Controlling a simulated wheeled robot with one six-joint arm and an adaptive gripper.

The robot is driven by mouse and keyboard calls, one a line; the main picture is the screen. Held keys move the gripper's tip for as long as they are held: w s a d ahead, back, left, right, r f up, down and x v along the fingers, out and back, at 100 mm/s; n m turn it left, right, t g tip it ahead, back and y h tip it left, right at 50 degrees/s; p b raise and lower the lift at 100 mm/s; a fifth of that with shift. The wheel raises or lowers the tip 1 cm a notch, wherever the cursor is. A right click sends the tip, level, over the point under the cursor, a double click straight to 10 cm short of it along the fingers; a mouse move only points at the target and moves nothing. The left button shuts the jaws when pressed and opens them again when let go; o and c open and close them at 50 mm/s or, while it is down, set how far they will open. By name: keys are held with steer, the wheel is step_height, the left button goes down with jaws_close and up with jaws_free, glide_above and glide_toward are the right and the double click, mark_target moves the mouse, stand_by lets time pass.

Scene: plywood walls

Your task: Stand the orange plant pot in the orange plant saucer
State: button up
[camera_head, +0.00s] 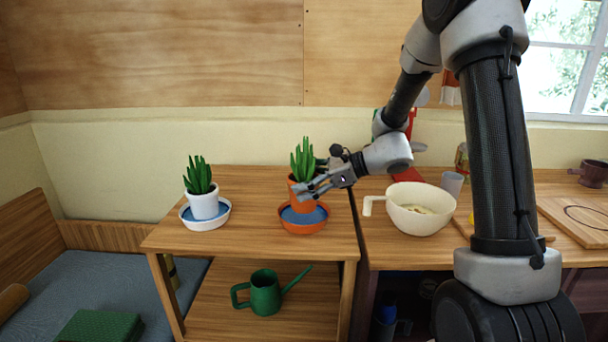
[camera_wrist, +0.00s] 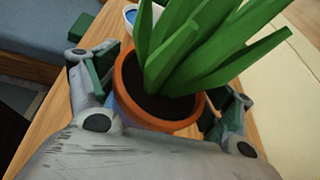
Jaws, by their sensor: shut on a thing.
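The orange plant pot (camera_head: 301,205) holds a spiky green plant and stands upright over the blue inside of the orange plant saucer (camera_head: 303,228). I cannot tell whether its base touches the saucer. My gripper (camera_head: 308,190) reaches in from the right and is shut on the pot near its upper part. In the wrist view the fingers lie on both sides of the orange pot (camera_wrist: 128,88), with dark soil and green leaves between them. The saucer is hidden in the wrist view.
A white pot (camera_head: 203,206) with a similar plant stands in a white saucer (camera_head: 205,224) at the left of the wooden stand (camera_head: 245,240). A green watering can (camera_head: 265,293) is on its lower shelf. A cream pan (camera_head: 420,210) is on the table at right.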

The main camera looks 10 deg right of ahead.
steer(key=shift+f, duration=1.7)
steer(key=o, duration=1.4)
steer(key=v, duration=1.2)
